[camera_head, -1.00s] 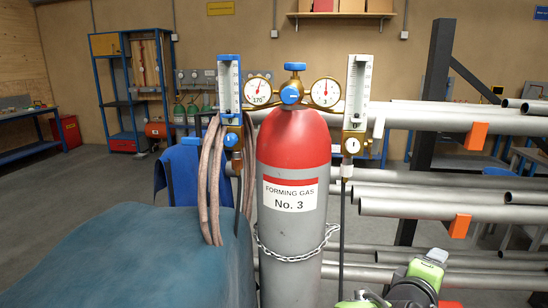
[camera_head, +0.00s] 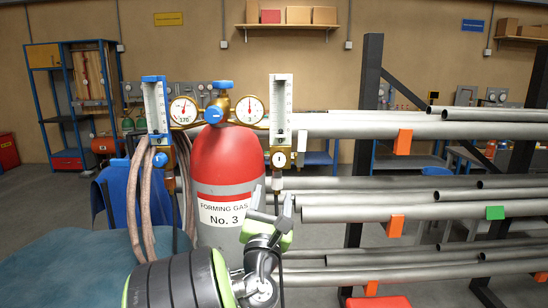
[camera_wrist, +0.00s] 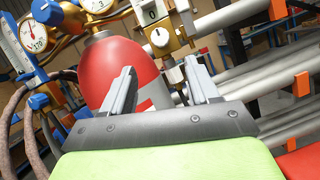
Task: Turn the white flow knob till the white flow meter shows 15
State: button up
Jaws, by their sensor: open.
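The white flow knob (camera_head: 279,158) sits on a brass block below the white flow meter (camera_head: 281,103), right of the red-topped gas cylinder (camera_head: 228,160). The meter's reading is too small to tell in the head view. In the wrist view the white knob (camera_wrist: 159,38) faces me with a dark mark on it, and only the meter's bottom (camera_wrist: 151,14) shows, with a 0. My gripper (camera_head: 271,203) is open and empty, below the knob in the head view. In the wrist view its fingers (camera_wrist: 160,75) point up toward the knob, apart from it.
A second meter (camera_head: 156,108) with a blue knob (camera_head: 161,160) stands left of the cylinder, with hoses (camera_head: 140,200) hanging there. Two round gauges (camera_head: 183,110) and a blue valve cap (camera_head: 220,84) lie between the meters. Pipes (camera_head: 400,127) on a rack fill the right side.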

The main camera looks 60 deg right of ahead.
aim_at(278, 165)
jog(key=p+x, duration=0.2)
jog(key=x, duration=0.1)
jog(key=p+x, duration=0.2)
jog(key=x, duration=0.2)
jog(key=p+x, duration=0.3)
jog(key=shift+r, duration=0.35)
jog(key=shift+w+d, duration=0.1)
jog(key=shift+d, duration=0.35)
jog(key=shift+f, duration=0.1)
jog(key=c, duration=1)
jog(key=shift+c, duration=0.2)
